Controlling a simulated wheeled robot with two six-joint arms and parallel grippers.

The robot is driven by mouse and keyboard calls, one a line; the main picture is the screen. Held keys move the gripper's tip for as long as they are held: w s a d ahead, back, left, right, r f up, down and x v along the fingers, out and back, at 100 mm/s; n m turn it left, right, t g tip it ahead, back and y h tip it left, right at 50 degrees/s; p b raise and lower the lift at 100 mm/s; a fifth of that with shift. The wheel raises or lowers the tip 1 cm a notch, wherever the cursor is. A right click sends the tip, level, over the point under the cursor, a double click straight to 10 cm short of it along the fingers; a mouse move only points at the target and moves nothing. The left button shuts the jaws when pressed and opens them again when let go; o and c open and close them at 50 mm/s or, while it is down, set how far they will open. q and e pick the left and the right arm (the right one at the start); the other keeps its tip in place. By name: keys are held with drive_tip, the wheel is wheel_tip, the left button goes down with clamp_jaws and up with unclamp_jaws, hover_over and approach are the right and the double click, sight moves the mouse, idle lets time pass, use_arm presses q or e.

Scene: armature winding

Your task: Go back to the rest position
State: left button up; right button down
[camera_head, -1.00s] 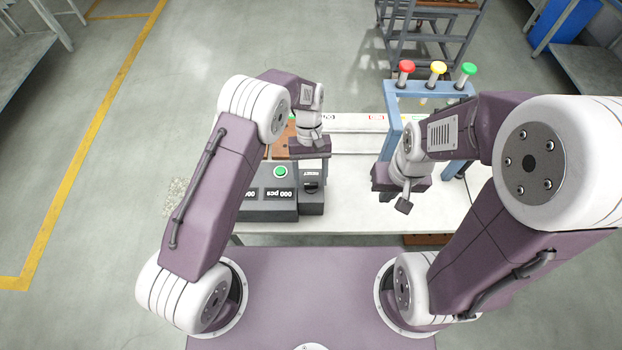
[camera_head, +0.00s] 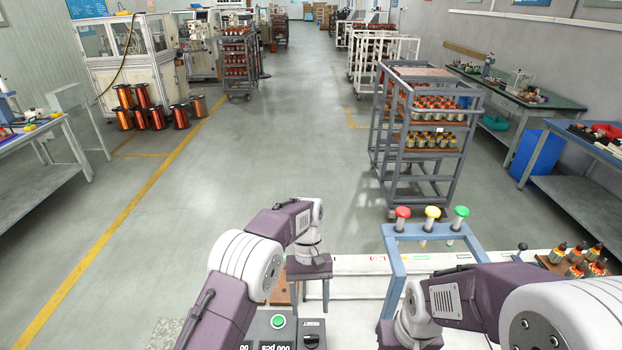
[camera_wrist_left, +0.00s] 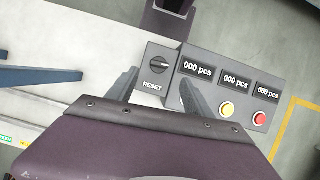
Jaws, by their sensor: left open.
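My left gripper (camera_head: 309,296) is over the table beside the control box (camera_head: 283,325), pointing down. In the left wrist view my left gripper (camera_wrist_left: 158,88) has its two fingers spread, with nothing between them. The RESET switch (camera_wrist_left: 159,66) and the box's counter displays (camera_wrist_left: 236,82) show below and beyond the fingers. My right gripper (camera_head: 398,336) is at the lower edge of the head view, near the blue frame (camera_head: 394,258). Its fingers are cut off or hidden, so its opening cannot be told.
Red, yellow and green buttons (camera_head: 432,212) top the blue frame. A tray of wound parts (camera_head: 575,264) sits on the table at right. A grey rack (camera_head: 387,160) stands beyond. Open floor (camera_head: 250,150) lies ahead and left.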

use_arm(q)
drive_tip(key=w+a+r+n+t, duration=0.1)
drive_tip(key=a+r, duration=0.4)
drive_tip(key=r, duration=0.3)
drive_tip(key=s+a+r+n+t, duration=0.1)
drive_tip(key=s+a+t, duration=0.1)
drive_tip(key=s+a, duration=0.55)
use_arm(e)
drive_tip(key=shift+f, duration=0.1)
drive_tip(key=c, duration=1.5)
unclamp_jaws()
drive_tip(key=shift+w, duration=0.1)
use_arm(q)
drive_tip(key=s+a+f+m+t, duration=0.2)
drive_tip(key=s+a+f, duration=0.3)
drive_tip(key=s+f, duration=0.1)
drive_tip(key=shift+s+f+m+t, duration=0.3)
drive_tip(key=shift+s+f+t, duration=0.1)
drive_tip(key=shift+s, duration=0.4)
use_arm(e)
drive_tip(key=shift+o, duration=0.2)
